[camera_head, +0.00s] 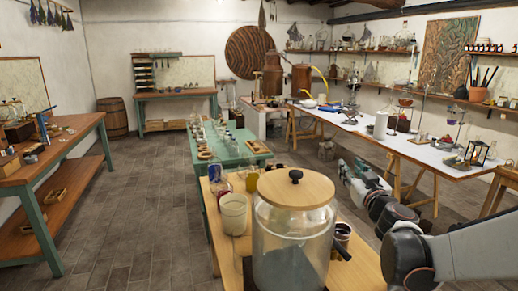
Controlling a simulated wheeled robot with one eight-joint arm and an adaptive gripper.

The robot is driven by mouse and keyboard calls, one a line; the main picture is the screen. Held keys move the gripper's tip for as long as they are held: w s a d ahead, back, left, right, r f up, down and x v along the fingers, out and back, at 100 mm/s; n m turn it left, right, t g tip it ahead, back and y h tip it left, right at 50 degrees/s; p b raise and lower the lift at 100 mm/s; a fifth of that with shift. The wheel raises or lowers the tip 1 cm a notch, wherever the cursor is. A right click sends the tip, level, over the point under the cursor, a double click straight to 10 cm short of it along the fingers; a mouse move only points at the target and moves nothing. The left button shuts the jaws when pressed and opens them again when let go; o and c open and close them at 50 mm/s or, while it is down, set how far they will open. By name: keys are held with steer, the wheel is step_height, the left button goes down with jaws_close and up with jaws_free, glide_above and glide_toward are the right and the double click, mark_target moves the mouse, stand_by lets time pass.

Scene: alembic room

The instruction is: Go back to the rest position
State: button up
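My arm reaches in from the lower right of the head view. My gripper (346,170) is at its far end, small in the picture, above the floor between the near wooden table and the long white-topped table. I cannot make out whether its fingers are open or shut, and no held object can be made out. A large glass jar (292,245) with a wooden lid stands on the near wooden table (358,262), left of my arm. A pale cup-like jar (234,214) stands left of it.
A green table (228,152) with small glassware stands behind the near table. A long white-topped table (415,150) runs along the right. A wooden workbench (70,148) is at left. The tiled floor (135,190) between workbench and green table is clear.

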steer(key=s+d+m+g+h, duration=0.3)
steer(key=s+m+g+h, duration=0.25)
steer(key=s, duration=0.95)
steer(key=s+a+f+n+g+y, duration=0.1)
steer(key=s+a+f+g+y, duration=0.1)
steer(key=s+a+f, duration=0.3)
steer(key=s+a+f+n+g+y, duration=0.2)
steer(key=s+a+f, duration=0.3)
steer(key=s, duration=0.9)
steer(key=shift+s+a+f+g, duration=0.15)
steer(key=shift+s+f+g, duration=0.05)
steer(key=shift+f+g, duration=0.6)
steer(key=shift+n, duration=0.25)
